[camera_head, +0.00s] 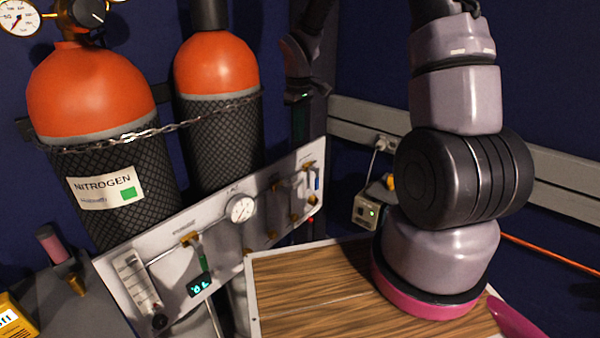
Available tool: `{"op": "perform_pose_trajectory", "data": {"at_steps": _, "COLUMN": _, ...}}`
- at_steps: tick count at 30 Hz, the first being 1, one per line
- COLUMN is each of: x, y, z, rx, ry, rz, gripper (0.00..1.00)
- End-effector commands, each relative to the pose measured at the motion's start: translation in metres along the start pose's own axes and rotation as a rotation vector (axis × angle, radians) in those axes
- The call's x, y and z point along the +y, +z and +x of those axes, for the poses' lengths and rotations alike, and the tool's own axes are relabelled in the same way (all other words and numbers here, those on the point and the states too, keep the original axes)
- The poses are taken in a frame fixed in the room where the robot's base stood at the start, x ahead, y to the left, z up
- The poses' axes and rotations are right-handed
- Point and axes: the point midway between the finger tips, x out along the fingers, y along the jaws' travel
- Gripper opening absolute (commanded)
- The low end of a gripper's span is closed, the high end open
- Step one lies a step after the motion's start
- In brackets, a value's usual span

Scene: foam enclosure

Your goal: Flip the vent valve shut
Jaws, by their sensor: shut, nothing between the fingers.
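A tilted white gas panel (215,228) stands before the cylinders. A small valve with a green handle (201,250) sits left of its middle. Brass fittings (297,200) and a small blue part (317,183) are near its right end, with a small red part (311,219) below them. The labels are too small to read, so I cannot tell which is the vent valve. My gripper (299,130) is small and dark, hanging behind the panel's upper right edge in this view. It looks shut and empty; its tips are hard to make out. I see no contact with a valve.
Two orange-topped cylinders (88,85) (216,68) stand behind the panel, held by a chain (150,131). A round gauge (242,209) is mid-panel. The wood-topped surface (310,285) is mostly clear left of my arm. A wall box (367,211) is behind it.

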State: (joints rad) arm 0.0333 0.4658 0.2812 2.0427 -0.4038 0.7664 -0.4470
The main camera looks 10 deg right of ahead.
Motion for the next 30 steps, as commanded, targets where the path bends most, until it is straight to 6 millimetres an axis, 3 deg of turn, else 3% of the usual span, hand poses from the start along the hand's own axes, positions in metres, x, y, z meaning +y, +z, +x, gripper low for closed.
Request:
{"op": "perform_pose_trajectory", "data": {"at_steps": 8, "x": -0.001, "y": 0.001, "z": 0.016, "rx": -0.003, "ry": -0.001, "rz": 0.0, "gripper": 0.0}}
{"op": "perform_pose_trajectory", "data": {"at_steps": 21, "x": -0.001, "y": 0.001, "z": 0.106, "rx": -0.004, "ry": -0.002, "rz": 0.0, "gripper": 0.0}}
{"op": "perform_pose_trajectory", "data": {"at_steps": 30, "x": 0.0, "y": 0.0, "z": 0.138, "rx": 0.0, "ry": 0.0, "rz": 0.001, "gripper": 0.0}}
